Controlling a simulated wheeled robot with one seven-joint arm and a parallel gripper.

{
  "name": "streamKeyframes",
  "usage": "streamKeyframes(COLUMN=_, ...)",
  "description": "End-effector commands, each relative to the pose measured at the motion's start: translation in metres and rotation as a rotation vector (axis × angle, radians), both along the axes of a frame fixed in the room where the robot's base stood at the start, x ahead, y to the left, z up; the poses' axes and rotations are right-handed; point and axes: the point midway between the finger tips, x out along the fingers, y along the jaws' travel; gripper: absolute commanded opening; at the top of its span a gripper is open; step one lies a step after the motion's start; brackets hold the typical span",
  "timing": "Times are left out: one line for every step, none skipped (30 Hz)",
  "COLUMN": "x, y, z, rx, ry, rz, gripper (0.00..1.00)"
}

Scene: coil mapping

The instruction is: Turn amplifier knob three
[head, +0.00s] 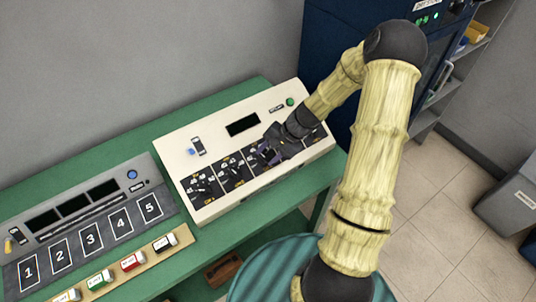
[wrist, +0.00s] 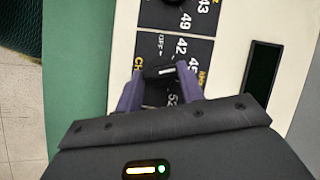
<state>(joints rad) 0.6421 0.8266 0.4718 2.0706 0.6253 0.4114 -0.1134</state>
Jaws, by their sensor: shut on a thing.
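The amplifier (head: 178,137) is a cream sloped console with a row of black knob panels on the green bench. My gripper (head: 268,154) is down at the third panel from the left, and the arm hides part of the panel to its right. In the wrist view, the purple fingers of my gripper (wrist: 160,76) stand on either side of a black knob (wrist: 160,71) with a white pointer mark and are shut on it. Numbers and an OFF mark surround the knob; my gripper covers part of the scale.
A grey numbered panel (head: 82,204) sits left of the amplifier, with a tray of small labelled blocks (head: 132,261) before it. The green bench (head: 245,95) has a clear strip behind. A dark blue cabinet (head: 330,45) stands right of the bench.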

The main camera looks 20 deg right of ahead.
Motion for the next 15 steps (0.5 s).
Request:
streamKeyframes(x=0.0, y=0.0009, z=0.0006, rx=0.001, ry=0.0, rz=0.0, gripper=0.15)
streamKeyframes(x=0.0, y=0.0009, z=0.0006, rx=0.001, ry=0.0, rz=0.0, gripper=0.15)
streamKeyframes(x=0.0, y=0.001, z=0.0006, rx=0.001, ry=0.0, rz=0.0, gripper=0.15)
streamKeyframes(x=0.0, y=0.001, z=0.0006, rx=0.001, ry=-0.001, rz=0.001, gripper=0.15)
streamKeyframes(x=0.0, y=0.001, z=0.0006, rx=0.001, ry=-0.001, rz=0.001, gripper=0.15)
streamKeyframes(x=0.0, y=0.001, z=0.0006, rx=0.001, ry=-0.001, rz=0.001, gripper=0.15)
streamKeyframes(x=0.0, y=0.001, z=0.0006, rx=0.001, ry=-0.001, rz=0.001, gripper=0.15)
streamKeyframes(x=0.0, y=0.001, z=0.0006, rx=0.001, ry=-0.001, rz=0.001, gripper=0.15)
streamKeyframes(x=0.0, y=0.001, z=0.0006, rx=0.002, ry=0.0, rz=0.001, gripper=0.42)
streamKeyframes(x=-0.0001, y=0.001, z=0.0006, rx=0.002, ry=0.0, rz=0.001, gripper=0.48)
streamKeyframes(x=0.0, y=0.0009, z=0.0006, rx=0.001, ry=-0.001, rz=0.001, gripper=0.54)
streamKeyframes(x=0.0, y=0.0008, z=0.0005, rx=0.001, ry=0.0, rz=0.001, gripper=0.6)
streamKeyframes(x=0.0, y=0.0007, z=0.0004, rx=0.001, ry=0.0, rz=0.001, gripper=0.6)
streamKeyframes(x=0.0, y=0.0007, z=0.0004, rx=0.001, ry=0.0, rz=0.001, gripper=0.6)
streamKeyframes(x=0.0, y=0.0006, z=0.0004, rx=0.001, ry=0.0, rz=0.001, gripper=0.6)
